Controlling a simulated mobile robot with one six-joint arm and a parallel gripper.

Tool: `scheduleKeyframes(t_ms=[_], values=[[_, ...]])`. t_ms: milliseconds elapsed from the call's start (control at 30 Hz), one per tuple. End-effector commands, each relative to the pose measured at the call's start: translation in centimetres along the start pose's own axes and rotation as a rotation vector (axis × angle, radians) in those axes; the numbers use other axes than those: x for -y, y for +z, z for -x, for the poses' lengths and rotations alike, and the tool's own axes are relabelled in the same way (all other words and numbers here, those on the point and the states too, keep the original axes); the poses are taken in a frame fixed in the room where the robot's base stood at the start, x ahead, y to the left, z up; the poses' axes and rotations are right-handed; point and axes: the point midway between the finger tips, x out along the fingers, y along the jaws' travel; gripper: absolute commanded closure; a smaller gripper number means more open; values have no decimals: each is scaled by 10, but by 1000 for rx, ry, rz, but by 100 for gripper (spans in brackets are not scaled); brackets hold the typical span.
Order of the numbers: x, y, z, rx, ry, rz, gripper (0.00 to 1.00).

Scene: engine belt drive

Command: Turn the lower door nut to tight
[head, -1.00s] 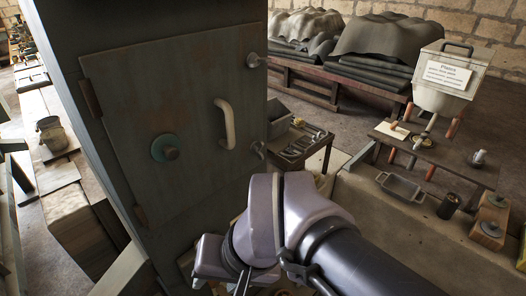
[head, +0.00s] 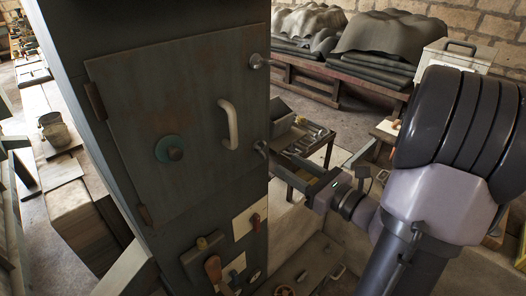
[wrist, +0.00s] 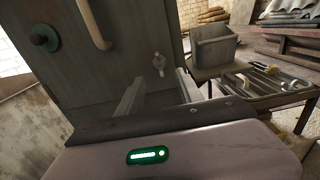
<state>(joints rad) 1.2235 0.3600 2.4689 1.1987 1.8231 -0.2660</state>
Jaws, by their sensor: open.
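The lower door nut (wrist: 159,64) is a small pale metal piece with wings on the right edge of the cabinet door (head: 190,110). In the wrist view it shows beyond and between the two fingers of my gripper (wrist: 160,80); its wings look roughly upright. In the head view the lower nut (head: 261,147) is small and dark, right at the tips of my gripper (head: 277,160), which comes in from the right. My gripper is open and empty. I cannot tell whether the fingers touch the nut. The upper nut (head: 256,61) is clear of me.
A curved door handle (head: 229,124) and a round green-rimmed knob (head: 170,149) stick out from the door. Switches and a lever (head: 213,268) sit below it. A small tool table (head: 310,140) with a box stands behind my gripper, to the right.

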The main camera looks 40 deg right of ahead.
Motion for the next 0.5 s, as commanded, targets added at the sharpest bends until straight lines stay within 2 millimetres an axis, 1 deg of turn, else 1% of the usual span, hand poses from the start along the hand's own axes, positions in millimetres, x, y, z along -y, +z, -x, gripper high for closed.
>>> scheduleKeyframes(t_ms=[33, 100, 200, 300, 400, 500], values=[[-2, -1, -13, 0, 8, 2, 57], [-2, -1, -32, -1, 7, 2, 57], [-2, -1, -56, -1, 7, 2, 57], [-2, -1, -75, -1, 6, 1, 57], [-2, -1, -88, -1, 5, 1, 57], [-1, 0, -94, -2, 3, 1, 57]])
